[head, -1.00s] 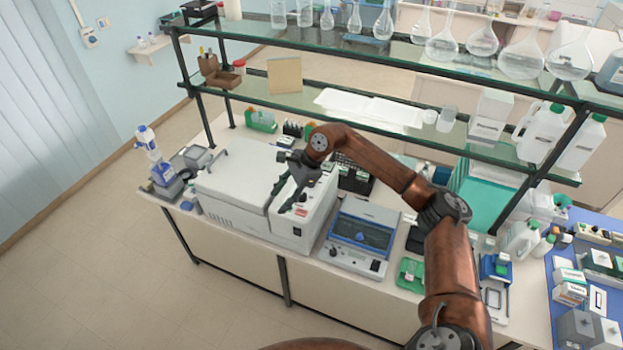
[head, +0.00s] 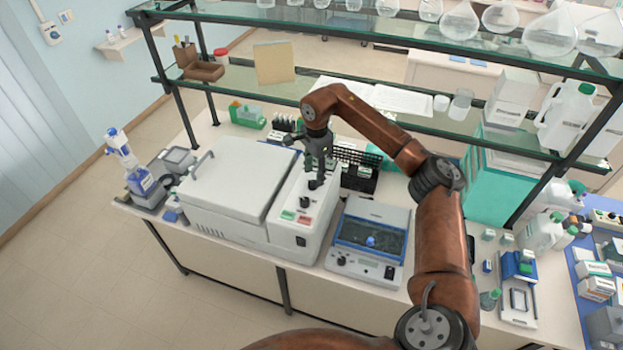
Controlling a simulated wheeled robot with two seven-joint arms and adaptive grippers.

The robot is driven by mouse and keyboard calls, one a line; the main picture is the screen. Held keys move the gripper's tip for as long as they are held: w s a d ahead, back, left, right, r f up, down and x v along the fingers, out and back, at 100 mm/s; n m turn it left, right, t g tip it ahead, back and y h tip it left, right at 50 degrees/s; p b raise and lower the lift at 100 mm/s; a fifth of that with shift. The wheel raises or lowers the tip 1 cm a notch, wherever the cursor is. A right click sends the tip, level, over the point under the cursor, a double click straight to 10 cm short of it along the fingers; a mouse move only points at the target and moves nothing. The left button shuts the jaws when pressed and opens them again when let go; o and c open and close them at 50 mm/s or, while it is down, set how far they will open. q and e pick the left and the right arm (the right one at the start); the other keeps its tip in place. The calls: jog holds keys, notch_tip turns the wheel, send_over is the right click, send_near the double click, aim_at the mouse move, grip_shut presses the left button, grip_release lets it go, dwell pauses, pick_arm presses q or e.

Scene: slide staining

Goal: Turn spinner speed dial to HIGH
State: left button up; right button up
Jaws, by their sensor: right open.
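The spinner is a large white machine with a flat closed lid (head: 236,178) and a control panel (head: 318,222) on its right side. A dark dial (head: 305,202) stands on the panel behind a green and a red button. My right gripper (head: 316,182) points down over the rear part of the panel, just behind this dial. It is open, with nothing seen between its fingers. It hides the panel under it, and I cannot tell whether it touches a knob there. The dial markings are too small to read. My left gripper is not in view.
A blue-topped device (head: 370,240) stands right of the spinner. A black rack (head: 357,170) is behind my gripper. A glass shelf (head: 420,118) with bottles and trays runs above the bench's back.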

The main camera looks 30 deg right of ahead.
aim_at(313, 182)
jog(key=f, duration=0.3)
jog(key=shift+w+f+p, duration=0.3)
jog(key=shift+f, duration=0.25)
jog(key=c, duration=0.8)
jog(key=shift+c, duration=1.3)
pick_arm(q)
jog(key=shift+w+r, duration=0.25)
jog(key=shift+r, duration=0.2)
pick_arm(e)
grip_shut()
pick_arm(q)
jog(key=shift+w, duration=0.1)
